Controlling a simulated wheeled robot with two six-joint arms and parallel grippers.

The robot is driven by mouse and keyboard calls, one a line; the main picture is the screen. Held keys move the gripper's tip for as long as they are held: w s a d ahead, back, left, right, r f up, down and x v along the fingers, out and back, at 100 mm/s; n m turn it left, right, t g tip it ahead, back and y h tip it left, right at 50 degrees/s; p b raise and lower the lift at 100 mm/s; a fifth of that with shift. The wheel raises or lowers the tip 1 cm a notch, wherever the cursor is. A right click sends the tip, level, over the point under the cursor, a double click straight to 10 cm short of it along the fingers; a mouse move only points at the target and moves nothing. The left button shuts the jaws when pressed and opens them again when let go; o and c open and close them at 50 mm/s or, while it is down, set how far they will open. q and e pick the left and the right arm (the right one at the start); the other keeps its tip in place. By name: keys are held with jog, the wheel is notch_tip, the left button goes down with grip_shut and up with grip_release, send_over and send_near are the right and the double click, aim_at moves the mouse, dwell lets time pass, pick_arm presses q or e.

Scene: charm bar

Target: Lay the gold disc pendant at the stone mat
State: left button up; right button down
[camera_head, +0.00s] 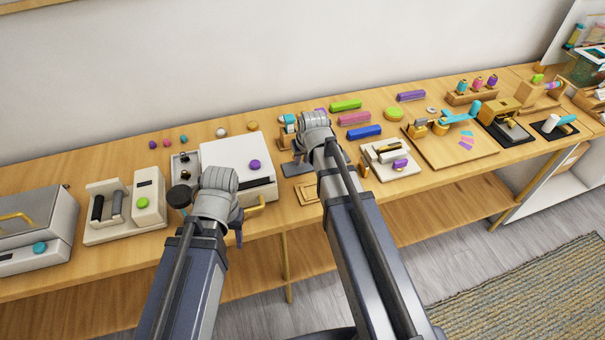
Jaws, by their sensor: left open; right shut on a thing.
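My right gripper (304,150) is over the middle of the bench, just above and beside a flat dark grey slab (297,169), which looks like the stone mat. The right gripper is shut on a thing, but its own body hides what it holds. I cannot make out the gold disc pendant for sure anywhere. My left gripper (212,205) is open in front of the white box with a purple knob (225,153), near the bench's front edge. Its fingertips are mostly hidden, and I see nothing held in it.
A wooden frame (307,191) lies in front of the grey slab. A white device (390,160) stands right of my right arm. Blue (364,132), pink (354,118) and green (345,105) bars lie behind it. A wooden board (450,150) with tools is farther right.

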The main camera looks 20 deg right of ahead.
aim_at(301, 171)
jog(key=shift+f, duration=0.1)
notch_tip(301, 171, down, 4)
jog(key=b, duration=0.3)
jog(key=shift+b, duration=0.3)
jog(key=shift+r, duration=0.2)
jog(key=shift+f, duration=0.15)
jog(key=c, duration=0.8)
grip_release()
